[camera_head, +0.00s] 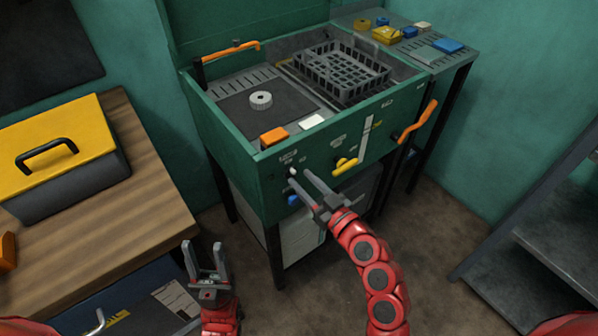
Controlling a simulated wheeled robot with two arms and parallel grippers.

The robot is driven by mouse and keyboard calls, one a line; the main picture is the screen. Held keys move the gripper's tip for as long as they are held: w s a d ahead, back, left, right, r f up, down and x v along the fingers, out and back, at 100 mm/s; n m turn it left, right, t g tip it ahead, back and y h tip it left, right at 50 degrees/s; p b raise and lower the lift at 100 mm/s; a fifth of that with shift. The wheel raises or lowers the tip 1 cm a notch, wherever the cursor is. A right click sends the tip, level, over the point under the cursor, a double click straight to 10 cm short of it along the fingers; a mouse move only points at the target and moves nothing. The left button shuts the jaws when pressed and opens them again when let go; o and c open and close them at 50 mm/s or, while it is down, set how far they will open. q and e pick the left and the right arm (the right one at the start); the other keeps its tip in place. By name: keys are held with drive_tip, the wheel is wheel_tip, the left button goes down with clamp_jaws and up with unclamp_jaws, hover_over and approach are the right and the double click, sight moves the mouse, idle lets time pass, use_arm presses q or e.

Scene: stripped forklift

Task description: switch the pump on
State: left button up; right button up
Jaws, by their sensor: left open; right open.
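A green washer-like cabinet (330,150) stands in the middle, with its controls on the front panel. A small pale switch (292,171) sits near the panel's left end, under small labels I cannot read. My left gripper (206,246) is open and empty, pointing up, low between the workbench and the cabinet.
A yellow handle (345,165) and an orange lever (416,122) stick out of the panel right of the switch. A wooden workbench (150,190) with a yellow-lidded toolbox (55,145) is at left. Grey shelving (550,240) is at right. Floor (440,230) is clear between.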

sight(292, 174)
drive_tip(key=shift+x, duration=1.2)
clamp_jaws()
